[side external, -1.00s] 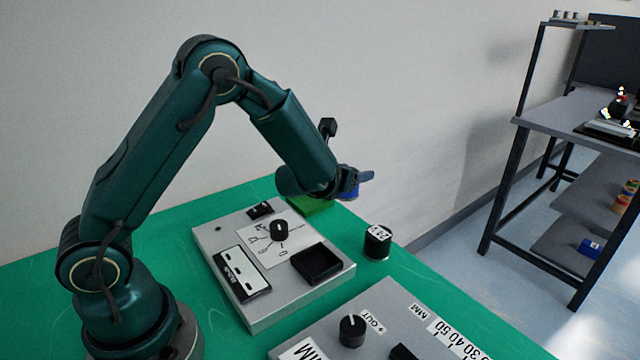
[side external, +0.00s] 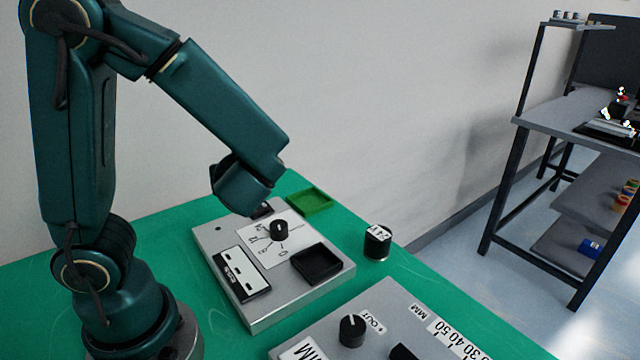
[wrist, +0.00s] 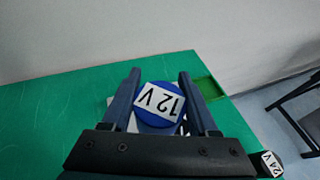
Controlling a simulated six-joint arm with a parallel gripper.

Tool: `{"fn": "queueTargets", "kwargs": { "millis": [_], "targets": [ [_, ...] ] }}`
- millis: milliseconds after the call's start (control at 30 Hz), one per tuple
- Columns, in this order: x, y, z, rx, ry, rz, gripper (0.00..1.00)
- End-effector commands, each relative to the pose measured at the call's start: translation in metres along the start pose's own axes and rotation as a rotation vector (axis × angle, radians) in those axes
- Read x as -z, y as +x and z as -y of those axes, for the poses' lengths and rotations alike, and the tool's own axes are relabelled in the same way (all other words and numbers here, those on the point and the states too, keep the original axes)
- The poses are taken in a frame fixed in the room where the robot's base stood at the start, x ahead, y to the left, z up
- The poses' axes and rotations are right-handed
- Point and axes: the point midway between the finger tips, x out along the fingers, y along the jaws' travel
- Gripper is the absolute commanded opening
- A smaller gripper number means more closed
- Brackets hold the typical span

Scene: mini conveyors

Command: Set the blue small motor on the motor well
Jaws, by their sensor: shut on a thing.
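The blue small motor (wrist: 157,117), a round disc-topped part with a white "12 V" label, is between the two dark fingers of my gripper (wrist: 160,73) in the wrist view. My gripper is shut on it. In the side external view the motor and fingers are hidden behind my wrist, which is above the back left of a grey panel. A square black well (side external: 317,263), which looks like the motor well, sits at the right of that panel and appears empty. The wrist view does not clearly show it.
The grey panel (side external: 258,313) also carries a black knob (side external: 280,230) and a slotted label plate. A green tray (side external: 310,202), seemingly empty, lies behind it. A black cylinder labelled 24 V (side external: 377,243) stands to the right. A second panel (side external: 400,312) is in front.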

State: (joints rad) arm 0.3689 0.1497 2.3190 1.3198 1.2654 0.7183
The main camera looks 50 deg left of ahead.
Motion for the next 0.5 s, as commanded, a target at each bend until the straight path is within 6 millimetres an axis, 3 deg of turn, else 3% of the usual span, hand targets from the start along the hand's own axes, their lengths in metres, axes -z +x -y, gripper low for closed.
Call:
{"fn": "queueTargets", "kwargs": {
  "millis": [167, 500],
  "targets": [
    [0.008, -0.008, 0.016, 0.024, 0.013, 0.001, 0.00],
    [0.050, -0.024, 0.061, 0.024, 0.013, 0.002, 0.00]
  ]
}}
